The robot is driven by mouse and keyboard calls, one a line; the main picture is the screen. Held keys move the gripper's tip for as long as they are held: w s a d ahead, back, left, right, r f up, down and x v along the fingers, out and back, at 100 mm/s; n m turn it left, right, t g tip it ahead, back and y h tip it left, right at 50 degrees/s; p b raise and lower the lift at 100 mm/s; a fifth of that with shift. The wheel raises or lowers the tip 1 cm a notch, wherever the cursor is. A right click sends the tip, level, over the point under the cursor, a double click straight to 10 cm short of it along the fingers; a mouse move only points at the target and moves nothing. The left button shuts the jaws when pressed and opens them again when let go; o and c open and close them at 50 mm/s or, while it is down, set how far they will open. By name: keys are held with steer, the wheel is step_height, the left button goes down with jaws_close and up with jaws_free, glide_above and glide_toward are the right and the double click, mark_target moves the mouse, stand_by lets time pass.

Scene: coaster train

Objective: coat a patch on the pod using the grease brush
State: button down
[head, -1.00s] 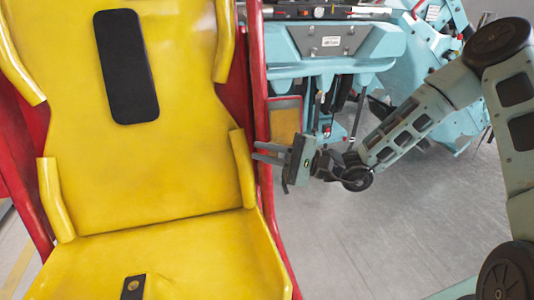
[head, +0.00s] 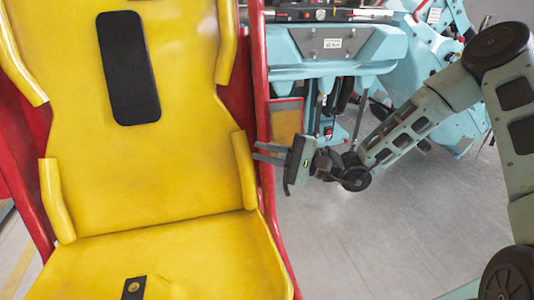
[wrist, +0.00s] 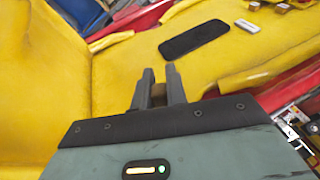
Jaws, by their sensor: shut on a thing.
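The pod shows as a yellow moulded seat (head: 185,165) in a red frame, with a black pad (head: 128,67) on its backrest. The yellow shell (wrist: 120,75) and the pad (wrist: 195,39) also show in the wrist view. My gripper (head: 257,151) is beside the pod's right edge, its fingers pointing left towards it. In the wrist view my gripper (wrist: 160,70) is shut on a small brown piece (wrist: 158,93), seemingly part of the grease brush. The fingers hide most of it, and I see no bristles. I cannot tell whether it touches the pod.
A teal machine (head: 335,50) stands behind, right of the pod. A tan panel (head: 285,122) is just above my gripper. The red frame (head: 262,100) edges the pod. Grey floor (head: 370,235) lies open at the lower right. A small white piece (wrist: 247,26) shows on the yellow shell.

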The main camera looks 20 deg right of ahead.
steer(key=shift+w, duration=0.35)
steer(key=shift+d, duration=2)
steer(key=shift+a, duration=2)
steer(key=shift+s+r+p, duration=0.2)
steer(key=shift+s+p, duration=0.1)
steer(key=shift+s, duration=0.65)
steer(key=shift+s+r+p, duration=0.25)
steer(key=shift+s, duration=0.75)
steer(key=shift+s+r+p, duration=0.2)
steer(key=shift+s+p, duration=0.1)
steer(key=shift+s, duration=0.75)
